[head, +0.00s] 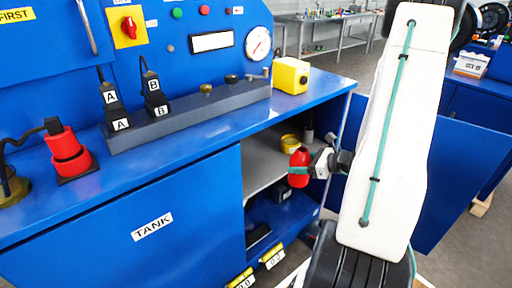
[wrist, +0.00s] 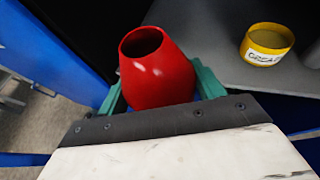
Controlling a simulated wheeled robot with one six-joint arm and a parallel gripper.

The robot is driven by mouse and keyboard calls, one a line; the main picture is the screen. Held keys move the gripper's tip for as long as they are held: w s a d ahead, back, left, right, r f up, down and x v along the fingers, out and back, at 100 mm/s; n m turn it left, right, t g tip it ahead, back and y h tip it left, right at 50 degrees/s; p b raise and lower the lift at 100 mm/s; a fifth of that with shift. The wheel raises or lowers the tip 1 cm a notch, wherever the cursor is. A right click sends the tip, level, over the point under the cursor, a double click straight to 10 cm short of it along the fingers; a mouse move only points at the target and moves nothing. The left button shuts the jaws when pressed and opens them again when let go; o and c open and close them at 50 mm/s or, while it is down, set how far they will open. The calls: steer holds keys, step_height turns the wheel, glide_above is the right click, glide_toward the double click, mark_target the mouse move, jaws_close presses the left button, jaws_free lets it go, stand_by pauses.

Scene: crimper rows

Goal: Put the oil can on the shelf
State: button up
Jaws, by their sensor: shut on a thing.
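My gripper (head: 304,171) is shut on a red can (head: 300,158), which I take to be the oil can. In the wrist view the red can (wrist: 158,75) has a rounded body and a dark open mouth, with green fingers on both sides. Its lower part is hidden behind my gripper. The grey shelf (head: 262,160) is inside the open blue cabinet under the bench. The can is at the cabinet opening, near the shelf's right part. I cannot tell whether it touches the shelf.
A yellow tin (wrist: 268,40) stands on the shelf, with a dark grey container (head: 308,134) near it. The open blue door (head: 450,165) is at the right. A yellow canister (head: 291,76) stands on the bench. The shelf's left part looks clear.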

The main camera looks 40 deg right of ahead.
steer(key=shift+y, duration=0.3)
steer(key=shift+w+a+r+x, duration=0.15)
steer(key=shift+r+x, duration=0.25)
steer(key=shift+x, duration=3.1)
steer(key=shift+a+r+x, duration=0.3)
steer(key=shift+r+x, duration=0.1)
steer(key=shift+x, duration=3.1)
steer(key=shift+w+a+r+x, duration=0.15)
steer(key=shift+r+x, duration=0.3)
steer(key=shift+x, duration=3.05)
steer(key=shift+f, duration=0.25)
steer(key=o, duration=1.1)
steer(key=shift+o, duration=0.2)
steer(key=shift+r, duration=0.15)
steer(key=shift+s+d+r, duration=0.1)
steer(key=shift+s+r, duration=0.05)
steer(key=shift+s, duration=0.15)
steer(key=v, duration=1.1)
steer(key=shift+s+r, duration=0.15)
steer(key=shift+r, duration=0.1)
